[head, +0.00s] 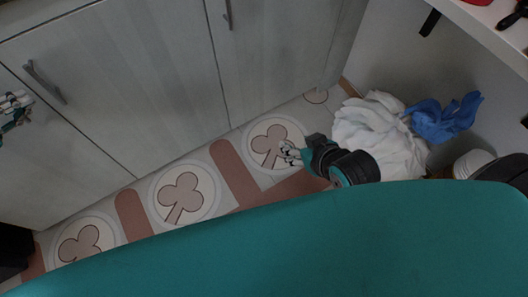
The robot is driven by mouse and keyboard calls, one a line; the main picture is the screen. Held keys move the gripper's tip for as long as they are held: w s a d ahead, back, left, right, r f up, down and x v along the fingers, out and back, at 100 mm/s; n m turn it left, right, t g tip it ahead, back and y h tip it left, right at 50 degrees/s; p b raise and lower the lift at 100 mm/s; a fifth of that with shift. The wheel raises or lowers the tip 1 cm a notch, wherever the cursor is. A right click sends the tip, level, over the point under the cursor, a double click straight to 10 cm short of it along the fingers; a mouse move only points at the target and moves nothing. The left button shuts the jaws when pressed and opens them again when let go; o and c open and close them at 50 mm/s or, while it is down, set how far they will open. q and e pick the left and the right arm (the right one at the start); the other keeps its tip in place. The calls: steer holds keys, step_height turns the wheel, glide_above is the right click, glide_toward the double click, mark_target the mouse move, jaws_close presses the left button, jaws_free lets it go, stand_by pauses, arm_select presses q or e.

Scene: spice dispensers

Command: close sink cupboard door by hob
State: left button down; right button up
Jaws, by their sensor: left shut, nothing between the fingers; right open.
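Pale grey cupboard doors fill the upper left of the head view. A left door (60,150) has a dark bar handle (45,82). A middle door (150,75) and a right door (275,60) stand beyond it, with a second handle (228,14) at the top. I cannot tell which is the sink door by the hob; neither sink nor hob is recognisable. My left gripper (14,112) is shut and empty at the left edge, left of the left handle and partly cut off. My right gripper (288,153) is open and empty over the floor, below the right door.
The patterned floor (237,170) runs along the cupboards. White cloth (375,130) and blue cloth (445,118) lie in a heap at the right. A white shelf or counter edge (480,30) juts in at the upper right. A white round container (473,162) stands below it.

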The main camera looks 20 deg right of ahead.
arm_select(q)
steer(key=shift+w+a, duration=0.2)
steer(key=shift+w, duration=0.2)
arm_select(e)
steer(key=shift+w+a+r+t, duration=0.1)
steer(key=shift+w+r+t, duration=0.2)
steer(key=shift+w, duration=0.1)
steer(key=shift+s, duration=0.1)
